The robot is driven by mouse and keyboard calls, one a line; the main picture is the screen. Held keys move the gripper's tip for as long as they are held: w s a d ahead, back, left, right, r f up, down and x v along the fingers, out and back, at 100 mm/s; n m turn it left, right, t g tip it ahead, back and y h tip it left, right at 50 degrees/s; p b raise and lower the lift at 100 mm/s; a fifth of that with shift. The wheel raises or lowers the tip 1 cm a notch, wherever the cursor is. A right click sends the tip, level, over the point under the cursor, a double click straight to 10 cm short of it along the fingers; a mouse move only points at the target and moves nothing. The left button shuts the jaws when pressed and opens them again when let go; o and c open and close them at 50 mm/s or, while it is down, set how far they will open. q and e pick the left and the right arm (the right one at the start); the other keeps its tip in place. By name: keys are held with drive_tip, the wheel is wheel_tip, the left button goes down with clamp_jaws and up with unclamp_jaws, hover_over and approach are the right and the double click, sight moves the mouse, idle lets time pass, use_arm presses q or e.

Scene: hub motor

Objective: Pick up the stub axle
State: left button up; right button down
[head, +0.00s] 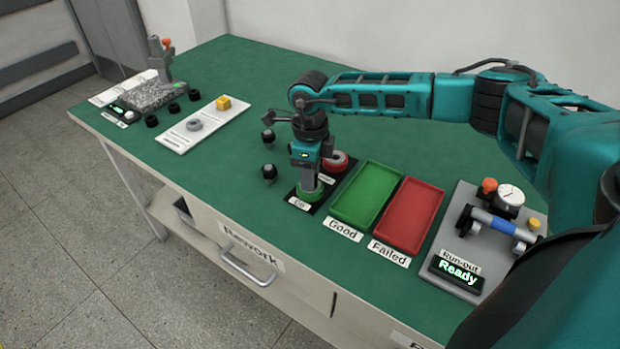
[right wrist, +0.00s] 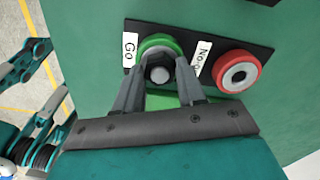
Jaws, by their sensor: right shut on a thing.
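My right gripper (head: 309,181) points down over the green Go ring (head: 310,193) of the gauge plate. In the right wrist view the gripper (right wrist: 159,72) has its two grey fingers closed around a dark part with a rounded pale end, which I take to be the stub axle (right wrist: 158,75). The part sits within the outline of the green ring (right wrist: 170,44); how deep it goes in is hidden by the fingers. In the head view the gripper hides the part.
The red No-go ring (head: 336,161) is close beside the gripper. A green Good tray (head: 366,194) and red Failed tray (head: 411,214) lie to the right, then a run-out station (head: 452,246) reading "Ready". Two dark knob-like parts (head: 268,137) (head: 269,172) stand left.

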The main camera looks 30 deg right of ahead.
drive_tip(key=shift+r, duration=0.1)
wheel_tip(320, 180, up, 20)
drive_tip(key=shift+r+p, duration=0.25)
drive_tip(key=shift+p, duration=0.1)
